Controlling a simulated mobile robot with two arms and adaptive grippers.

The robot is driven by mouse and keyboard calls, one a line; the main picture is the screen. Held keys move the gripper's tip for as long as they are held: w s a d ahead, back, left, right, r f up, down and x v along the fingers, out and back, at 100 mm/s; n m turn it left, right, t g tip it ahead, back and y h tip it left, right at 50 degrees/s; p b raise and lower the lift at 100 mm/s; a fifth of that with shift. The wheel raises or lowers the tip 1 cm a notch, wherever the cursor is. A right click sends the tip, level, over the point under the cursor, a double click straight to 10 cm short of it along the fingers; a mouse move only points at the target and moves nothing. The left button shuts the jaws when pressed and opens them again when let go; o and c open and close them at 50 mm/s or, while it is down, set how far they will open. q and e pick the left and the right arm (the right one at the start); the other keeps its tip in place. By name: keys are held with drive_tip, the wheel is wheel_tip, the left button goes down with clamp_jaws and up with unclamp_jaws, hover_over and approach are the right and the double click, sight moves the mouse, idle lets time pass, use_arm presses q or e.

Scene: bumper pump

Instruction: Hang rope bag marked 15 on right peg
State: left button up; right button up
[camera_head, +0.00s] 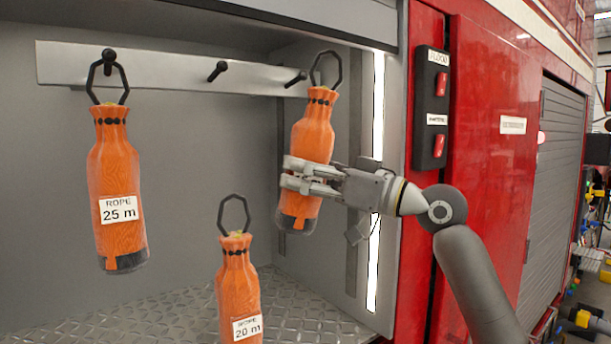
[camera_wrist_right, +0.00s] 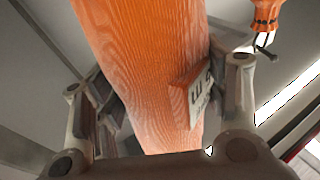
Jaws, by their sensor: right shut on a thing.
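My right gripper (camera_head: 312,177) is shut around the middle of an orange rope bag (camera_head: 313,135), holding it nearly upright and slightly tilted. Its black loop (camera_head: 326,69) stands up just right of the right peg (camera_head: 296,79); I cannot tell whether they touch, and the loop does not look to be around the peg. The bag's label is hidden in the head view. In the right wrist view the bag (camera_wrist_right: 150,75) fills the middle between the fingers, with a white label (camera_wrist_right: 202,95) partly visible but not fully readable. My left gripper is out of view.
A rope bag marked 25 m (camera_head: 117,170) hangs on the left peg (camera_head: 109,56). The middle peg (camera_head: 217,71) is bare. A rope bag marked 20 m (camera_head: 238,285) stands on the tread-plate floor (camera_head: 170,305). The locker's right wall and light strip (camera_head: 374,250) are close to my right gripper.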

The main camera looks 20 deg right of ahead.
drive_tip(key=w+a+f+p, duration=0.2)
drive_tip(key=w+a, duration=0.2)
drive_tip(key=w, duration=0.6)
drive_tip(key=shift+w+f, duration=0.2)
drive_tip(key=shift+w, duration=0.2)
idle(1.1)
drive_tip(key=shift+f, duration=0.2)
idle(0.5)
drive_tip(key=o, duration=1.9)
